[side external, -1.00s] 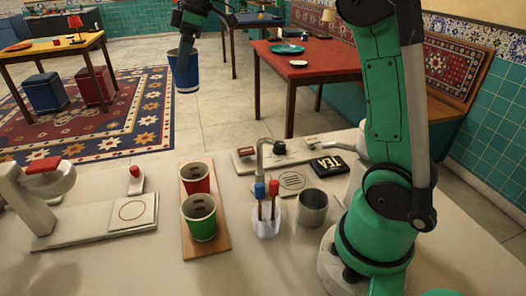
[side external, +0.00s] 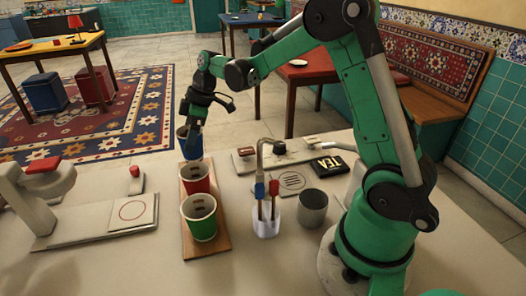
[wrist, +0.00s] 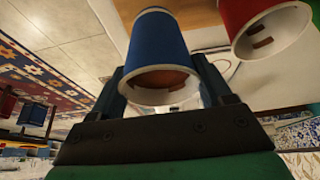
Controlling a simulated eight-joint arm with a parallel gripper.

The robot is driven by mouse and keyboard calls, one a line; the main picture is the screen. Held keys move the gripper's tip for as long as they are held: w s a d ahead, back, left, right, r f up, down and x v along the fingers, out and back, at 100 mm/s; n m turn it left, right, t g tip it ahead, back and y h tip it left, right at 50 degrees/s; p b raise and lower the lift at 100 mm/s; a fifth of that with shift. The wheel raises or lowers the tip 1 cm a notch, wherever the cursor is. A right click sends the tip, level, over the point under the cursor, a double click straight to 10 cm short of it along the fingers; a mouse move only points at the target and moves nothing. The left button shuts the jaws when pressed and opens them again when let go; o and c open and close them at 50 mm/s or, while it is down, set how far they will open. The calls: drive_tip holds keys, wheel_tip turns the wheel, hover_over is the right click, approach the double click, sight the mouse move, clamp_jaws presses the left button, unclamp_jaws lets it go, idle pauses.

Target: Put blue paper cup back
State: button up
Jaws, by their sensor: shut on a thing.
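The blue paper cup (side external: 190,146) is at the far end of the wooden board (side external: 222,238), behind the red cup; the red cup hides its lower part. My gripper (side external: 190,133) is above it with the fingers pointing down. In the wrist view the blue cup (wrist: 156,55) sits between the two fingers of my gripper (wrist: 165,95), which are shut on it. I cannot tell whether the cup's base touches the board. The red cup (side external: 196,178) stands on the board and the green cup (side external: 202,222) stands in front of it.
A clear holder (side external: 266,222) with a blue and a red handled stick stands right of the board, beside a grey metal cup (side external: 313,207). A tap (side external: 262,160) and a black TEA box (side external: 329,166) are behind. A white machine (side external: 60,205) stands at left.

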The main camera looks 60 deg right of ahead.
drive_tip(key=shift+f, duration=1.65)
drive_tip(key=shift+f, duration=0.1)
drive_tip(key=o, duration=0.7)
drive_tip(key=shift+o, duration=0.2)
drive_tip(key=v, duration=1.2)
drive_tip(key=s+a+f+m+t+h, duration=0.2)
drive_tip(key=s+a+m+t+h, duration=0.1)
drive_tip(key=s+a+m, duration=0.6)
drive_tip(key=shift+s+a+t, duration=0.5)
drive_tip(key=shift+s, duration=0.85)
